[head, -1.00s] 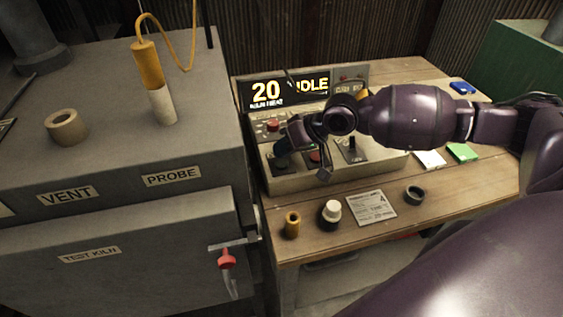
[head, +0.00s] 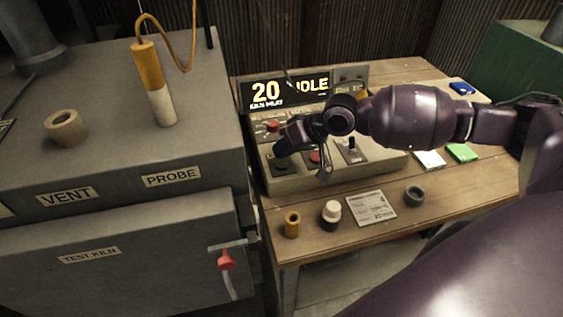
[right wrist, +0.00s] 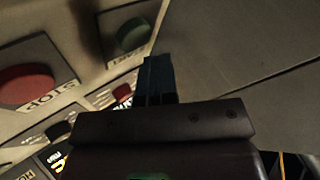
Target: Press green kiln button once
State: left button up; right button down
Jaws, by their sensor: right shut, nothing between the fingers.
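The green button (right wrist: 133,33) shows in the right wrist view, dark green and round on a plate whose label looks like START. In the head view it is a dark disc (head: 281,164) at the near left of the control box (head: 318,181). My right gripper (right wrist: 156,66) is shut and empty, its fingertips close beside the green button in the wrist picture; I cannot tell whether they touch. In the head view the right gripper (head: 283,146) is over the box's left part, just above the button. My left gripper is out of view.
A red STOP button (right wrist: 25,86) sits beside the green one. The display (head: 287,90) reads 20 and IDLE. A lever switch (head: 352,148) is to the right. The grey test kiln (head: 115,215) stands close on the left. Small items lie along the front of the wooden table (head: 460,200).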

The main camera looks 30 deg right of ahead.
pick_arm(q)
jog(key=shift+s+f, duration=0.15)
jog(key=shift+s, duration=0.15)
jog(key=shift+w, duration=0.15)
pick_arm(e)
jog(key=shift+f, duration=0.2)
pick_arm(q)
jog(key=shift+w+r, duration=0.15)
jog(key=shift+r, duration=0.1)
pick_arm(e)
jog(key=shift+f, duration=0.2)
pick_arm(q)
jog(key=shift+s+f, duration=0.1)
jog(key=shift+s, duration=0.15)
pick_arm(e)
jog(key=shift+f, duration=0.3)
dwell(0.4)
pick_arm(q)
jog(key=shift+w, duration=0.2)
pick_arm(e)
jog(key=shift+f, duration=0.25)
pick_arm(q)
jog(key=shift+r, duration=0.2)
pick_arm(e)
jog(key=shift+r, duration=0.1)
jog(key=shift+r+p, duration=0.85)
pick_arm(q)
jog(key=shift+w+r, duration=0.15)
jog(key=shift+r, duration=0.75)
